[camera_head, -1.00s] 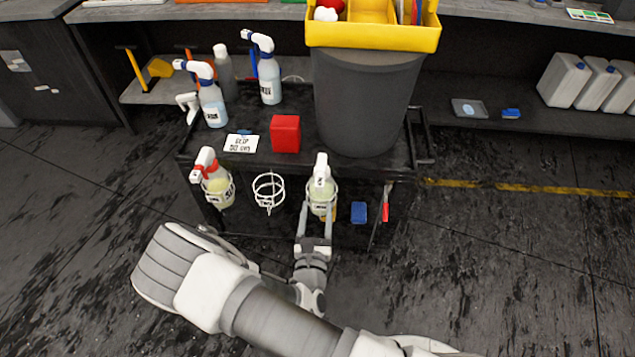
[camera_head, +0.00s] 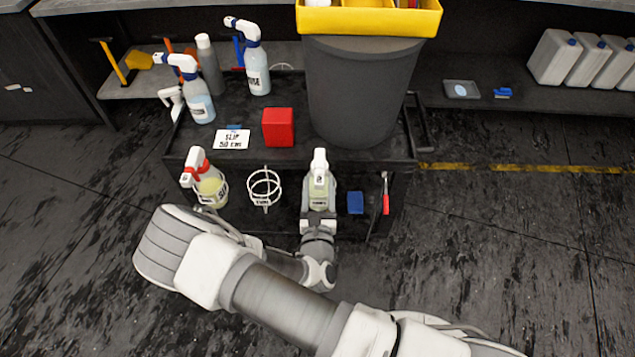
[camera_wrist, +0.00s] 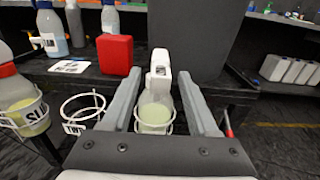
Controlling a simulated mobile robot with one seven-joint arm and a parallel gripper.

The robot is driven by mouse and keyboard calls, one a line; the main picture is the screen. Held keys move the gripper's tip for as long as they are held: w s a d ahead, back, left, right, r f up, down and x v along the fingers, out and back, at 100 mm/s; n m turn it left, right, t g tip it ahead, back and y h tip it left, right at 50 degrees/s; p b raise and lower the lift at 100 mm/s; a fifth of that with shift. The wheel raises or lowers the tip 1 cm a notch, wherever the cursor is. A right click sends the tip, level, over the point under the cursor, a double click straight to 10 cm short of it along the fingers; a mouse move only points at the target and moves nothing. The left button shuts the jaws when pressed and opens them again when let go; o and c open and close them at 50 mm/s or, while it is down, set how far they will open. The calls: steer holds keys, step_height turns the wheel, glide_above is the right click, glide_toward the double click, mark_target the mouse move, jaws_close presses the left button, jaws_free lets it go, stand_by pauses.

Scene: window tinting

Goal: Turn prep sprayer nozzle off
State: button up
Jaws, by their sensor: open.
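A spray bottle with a white head and pale yellow-green liquid (camera_head: 320,190) stands upright in a wire ring at the cart's front edge. Its label cannot be read, so I cannot tell by name that it is the prep sprayer. Its white nozzle head (camera_wrist: 160,72) faces my wrist camera, with a small dark mark on it. My gripper (camera_wrist: 159,82) is open, with one finger on each side of this bottle. Gaps show between the fingers and the nozzle head, and nothing is gripped. In the head view, my gripper (camera_head: 319,213) is low in front of the bottle, its fingers partly hidden.
A red-collared sprayer (camera_head: 207,183) and an empty wire ring (camera_head: 264,187) are to the left. A red box (camera_head: 278,127), a sign card (camera_head: 232,139) and blue-collared sprayers (camera_head: 257,75) are on the cart. A grey bin (camera_head: 358,95) stands close behind. A blue block (camera_head: 355,203) hangs right.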

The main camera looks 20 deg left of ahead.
jaws_close()
stand_by(0.4)
steer(key=shift+r+n+p, duration=0.1)
steer(key=shift+n+p, duration=0.2)
steer(key=n+p, duration=0.2)
steer(key=n, duration=0.1)
steer(key=n+p, duration=0.1)
steer(key=n, duration=0.4)
steer(key=shift+n+p, duration=0.3)
steer(key=shift+p, duration=0.1)
steer(key=n, duration=0.4)
steer(key=shift+a+p, duration=0.1)
steer(key=shift+p, duration=0.3)
steer(key=n, duration=0.4)
steer(key=shift+f, duration=0.2)
steer(key=shift+n, duration=0.4)
